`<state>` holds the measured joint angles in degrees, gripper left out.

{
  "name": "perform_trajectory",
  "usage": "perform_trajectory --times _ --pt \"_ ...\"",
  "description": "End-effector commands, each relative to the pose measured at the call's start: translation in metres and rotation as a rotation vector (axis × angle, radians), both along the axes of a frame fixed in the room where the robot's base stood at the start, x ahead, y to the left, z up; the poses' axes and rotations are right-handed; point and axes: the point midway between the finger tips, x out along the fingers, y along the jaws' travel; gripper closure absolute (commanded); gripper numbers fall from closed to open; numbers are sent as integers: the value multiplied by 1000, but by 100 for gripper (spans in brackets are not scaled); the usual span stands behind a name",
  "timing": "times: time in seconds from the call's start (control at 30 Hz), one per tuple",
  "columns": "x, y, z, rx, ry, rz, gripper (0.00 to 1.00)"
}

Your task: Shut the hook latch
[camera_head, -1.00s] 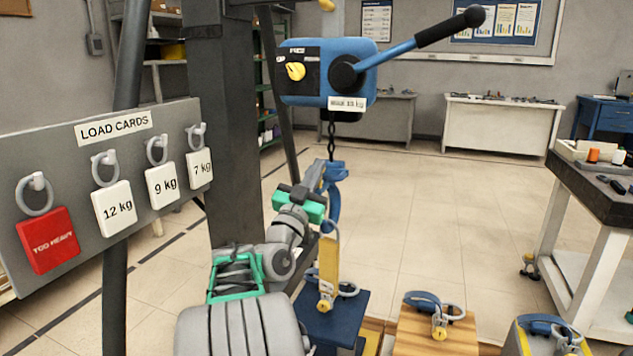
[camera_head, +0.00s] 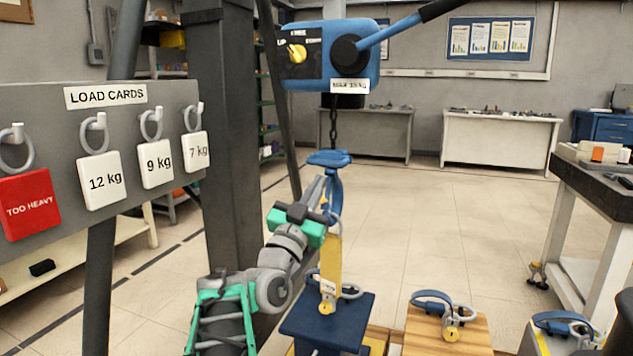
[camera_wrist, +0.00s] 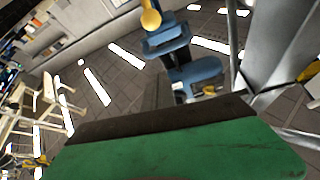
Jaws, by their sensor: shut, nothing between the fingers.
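The blue hook (camera_head: 335,190) hangs on a chain below the blue hoist.
The hoist (camera_head: 330,55) with its lever is above. A board with load cards (camera_head: 105,182) is on the left, near a dark post (camera_head: 222,130). A wooden block (camera_head: 447,333) with a shackle stands right of the blue block. Open floor lies behind.

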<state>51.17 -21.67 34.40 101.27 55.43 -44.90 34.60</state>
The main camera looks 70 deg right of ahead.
Motion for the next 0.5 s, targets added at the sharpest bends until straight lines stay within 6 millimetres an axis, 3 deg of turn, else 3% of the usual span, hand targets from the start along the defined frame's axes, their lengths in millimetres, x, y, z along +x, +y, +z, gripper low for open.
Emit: perform_trajectory --times 0.2,0.33,0.5 --pt "0 -9 -50 0 2 -7 100" --pt "2 -11 -66 -2 0 -6 100" --pt "3 -11 -70 -3 -2 -4 100"
